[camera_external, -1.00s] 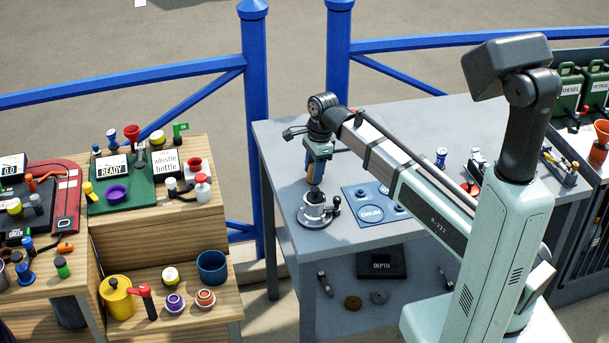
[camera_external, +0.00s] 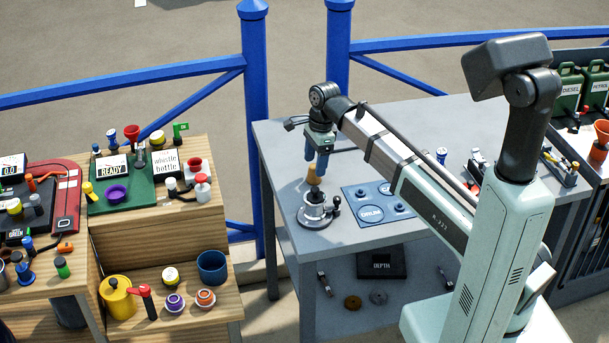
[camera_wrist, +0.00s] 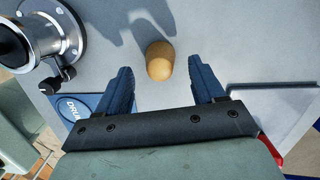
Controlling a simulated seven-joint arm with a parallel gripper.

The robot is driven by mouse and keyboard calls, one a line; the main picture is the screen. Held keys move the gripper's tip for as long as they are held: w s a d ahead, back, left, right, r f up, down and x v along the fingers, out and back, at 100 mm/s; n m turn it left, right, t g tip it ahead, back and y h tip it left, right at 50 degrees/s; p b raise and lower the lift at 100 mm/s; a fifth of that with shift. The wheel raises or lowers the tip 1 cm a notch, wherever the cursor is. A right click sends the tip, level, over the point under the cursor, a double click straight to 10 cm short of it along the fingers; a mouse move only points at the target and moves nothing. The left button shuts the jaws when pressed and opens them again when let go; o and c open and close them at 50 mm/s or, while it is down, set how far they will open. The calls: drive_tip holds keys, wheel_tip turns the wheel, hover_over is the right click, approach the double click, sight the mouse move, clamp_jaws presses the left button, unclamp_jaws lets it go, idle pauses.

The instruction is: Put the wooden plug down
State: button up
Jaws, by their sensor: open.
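The wooden plug (camera_external: 312,175) is a small tan peg with a rounded end. In the wrist view the plug (camera_wrist: 160,61) shows end-on over the grey bench top, clear of the metal fitting (camera_wrist: 45,38). In the external view it appears just behind and above the metal fitting (camera_external: 315,211), whose top partly overlaps its lower end. Its foot is hidden, so contact with the bench is not directly visible. My gripper (camera_external: 316,166) points down above the plug with its blue fingers apart. In the wrist view my gripper (camera_wrist: 160,69) has clear gaps on both sides of the plug.
A blue DRUM plate (camera_external: 371,211) lies right of the fitting on the grey bench (camera_external: 285,140). Small parts stand farther right. A wooden stand (camera_external: 160,225) with several objects is left, across a gap. Bench surface behind the plug is clear.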

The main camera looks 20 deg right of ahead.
wheel_tip(320, 180, up, 9)
drive_tip(key=d, duration=0.1)
idle(0.3)
drive_tip(key=shift+w, duration=0.1)
